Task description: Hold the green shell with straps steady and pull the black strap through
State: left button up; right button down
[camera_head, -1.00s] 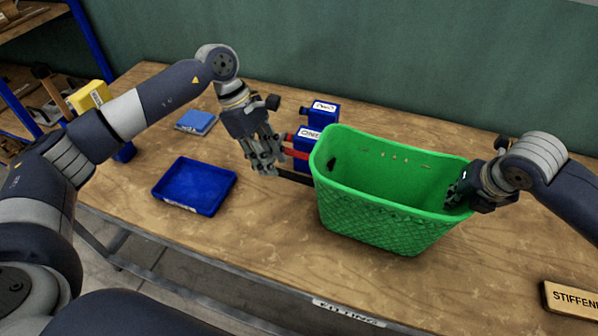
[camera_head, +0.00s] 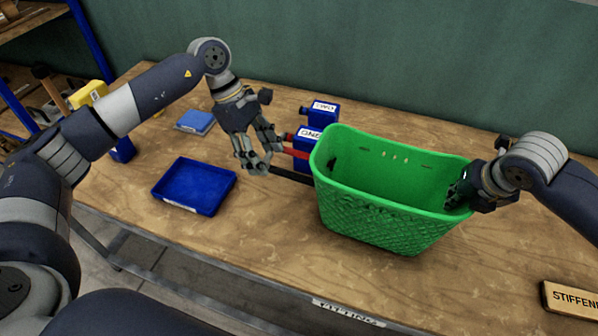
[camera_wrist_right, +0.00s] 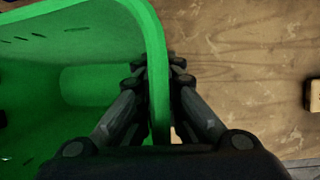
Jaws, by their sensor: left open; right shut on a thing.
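The green shell (camera_head: 385,225) stands upright on the table, open at the top, with slots in its inner wall. The black strap (camera_head: 291,176) sticks out from its left side, and a red strap (camera_head: 297,153) lies behind it. My left gripper (camera_head: 256,168) is open at the free end of the black strap; whether it touches the strap I cannot tell. My right gripper (camera_head: 461,190) is shut on the shell's right rim. In the right wrist view its fingers (camera_wrist_right: 158,85) sit on both sides of the green wall.
Two blue boxes, labelled ONE (camera_head: 306,142) and TWO (camera_head: 324,112), stand behind the straps. A blue tray (camera_head: 158,202) lies at the left, with a smaller blue item (camera_head: 195,121) behind it. A STIFFENER block (camera_head: 572,299) lies front right. The table's front middle is clear.

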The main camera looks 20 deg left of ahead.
pick_arm(q)
jog(key=v, duration=1.1)
pick_arm(e)
jog(key=c, duration=1.7)
grip_release()
jog(key=shift+a, duration=0.1)
pick_arm(q)
jog(key=shift+f, duration=0.1)
pick_arm(e)
jog(key=shift+o, duration=0.2)
